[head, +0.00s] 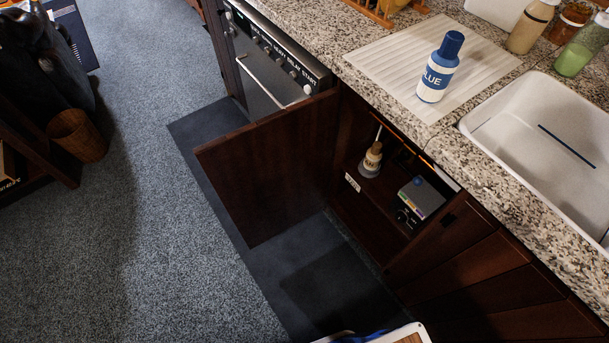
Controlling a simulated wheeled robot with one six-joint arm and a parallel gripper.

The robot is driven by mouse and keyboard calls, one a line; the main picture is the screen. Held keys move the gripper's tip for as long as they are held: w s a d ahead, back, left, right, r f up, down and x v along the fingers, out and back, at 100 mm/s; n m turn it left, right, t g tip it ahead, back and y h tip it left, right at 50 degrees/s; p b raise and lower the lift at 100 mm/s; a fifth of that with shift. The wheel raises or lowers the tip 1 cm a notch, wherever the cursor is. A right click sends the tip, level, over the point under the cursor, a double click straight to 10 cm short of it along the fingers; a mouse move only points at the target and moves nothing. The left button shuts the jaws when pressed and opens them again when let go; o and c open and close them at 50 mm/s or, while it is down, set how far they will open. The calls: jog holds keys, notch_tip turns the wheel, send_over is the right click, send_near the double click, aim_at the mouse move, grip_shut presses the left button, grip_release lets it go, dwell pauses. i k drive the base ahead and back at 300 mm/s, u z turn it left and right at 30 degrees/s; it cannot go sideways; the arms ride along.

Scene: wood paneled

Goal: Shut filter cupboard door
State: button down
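The cupboard door (270,170) is dark brown wood and stands wide open, swung out from the cabinet under the granite counter. Its hinge side is at the left of the opening, next to the dishwasher. Inside the cupboard (365,205) are a small bottle-like item with a pale base (371,160) and a grey box with coloured marks (421,198). Whether either is a filter I cannot tell. My gripper is not in view.
A dishwasher (270,75) is left of the door. The counter (400,105) holds a blue-and-white bottle (440,68) and a white sink (550,140). A wicker basket (77,135) stands at the left. Grey carpet (180,240) left of the door is clear.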

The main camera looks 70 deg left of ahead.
aim_at(270, 174)
jog(key=z, duration=1.6)
jog(key=k, duration=2.5)
jog(key=u, duration=2.15)
jog(key=i, duration=0.5)
